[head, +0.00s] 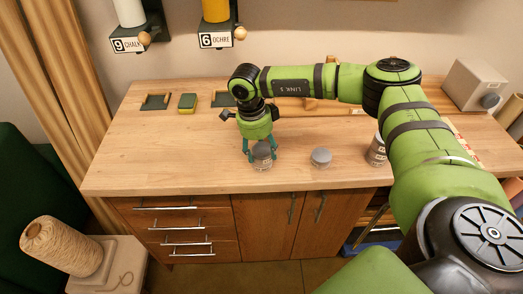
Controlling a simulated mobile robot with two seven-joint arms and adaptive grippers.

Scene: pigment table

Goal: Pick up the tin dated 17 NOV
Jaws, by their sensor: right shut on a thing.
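Three small grey-lidded tins are near the front edge of the wooden worktop (190,150). My right gripper (261,155) points down and is shut on the left tin (262,163), with teal fingers at its sides. I cannot tell whether that tin touches the worktop. The middle tin (320,159) stands free to the right of the gripper. The right tin (376,154) stands farther right, partly hidden by my right arm. The dates on the tins are too small to read, so I cannot tell which says 17 NOV. My left gripper is not in view.
Small green trays and a green-and-yellow block (187,102) lie at the back left. Chalk (129,12) and ochre (216,10) dispensers hang on the wall. A grey box (472,84) stands at the back right. The worktop's left front is clear.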

